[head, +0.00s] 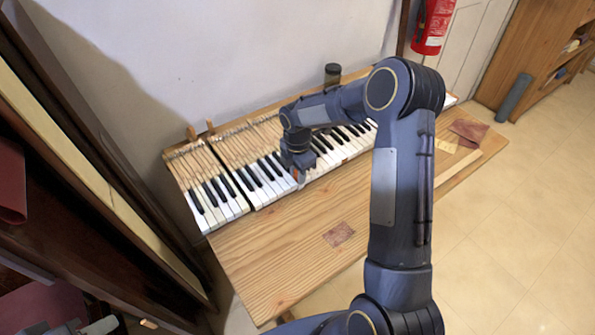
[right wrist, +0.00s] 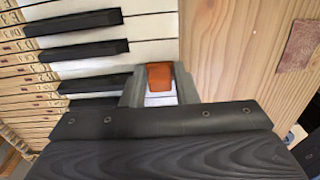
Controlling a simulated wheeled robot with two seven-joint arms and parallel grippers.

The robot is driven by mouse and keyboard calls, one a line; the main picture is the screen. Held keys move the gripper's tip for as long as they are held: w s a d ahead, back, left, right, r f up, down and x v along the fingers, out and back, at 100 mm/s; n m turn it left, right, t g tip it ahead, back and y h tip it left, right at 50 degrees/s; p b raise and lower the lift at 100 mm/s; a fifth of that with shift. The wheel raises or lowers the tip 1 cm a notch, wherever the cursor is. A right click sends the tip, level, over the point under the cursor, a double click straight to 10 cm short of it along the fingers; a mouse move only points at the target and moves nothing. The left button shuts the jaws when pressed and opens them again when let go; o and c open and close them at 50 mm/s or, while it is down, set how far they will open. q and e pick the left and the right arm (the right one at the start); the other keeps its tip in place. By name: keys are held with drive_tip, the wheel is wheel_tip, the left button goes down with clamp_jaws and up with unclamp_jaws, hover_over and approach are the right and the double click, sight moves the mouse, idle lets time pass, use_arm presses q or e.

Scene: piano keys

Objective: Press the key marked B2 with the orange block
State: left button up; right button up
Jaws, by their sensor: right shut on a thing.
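The piano keyboard (head: 262,178) lies along the back of a wooden table, with white and black keys. Close white keys also show in the right wrist view (right wrist: 150,27). The marks on the key slats are too small to read, so I cannot tell which key is B2. My right gripper (head: 300,172) is over the front part of the white keys, near the middle of the keyboard. It is shut on the orange block (right wrist: 159,76), which sits between its grey fingers. I cannot tell if the block touches a key. My left gripper is not in view.
The wooden table (head: 270,260) is mostly bare in front of the keys, with a reddish patch (head: 339,234) on it. A dark cylinder (head: 332,74) stands behind the keyboard. A fire extinguisher (head: 432,25) hangs on the back wall. Dark wooden furniture (head: 70,175) stands at left.

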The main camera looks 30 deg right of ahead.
drive_tip(key=shift+r, duration=0.1)
idle(0.5)
drive_tip(key=shift+r+p, duration=2.5)
drive_tip(key=shift+r, duration=0.95)
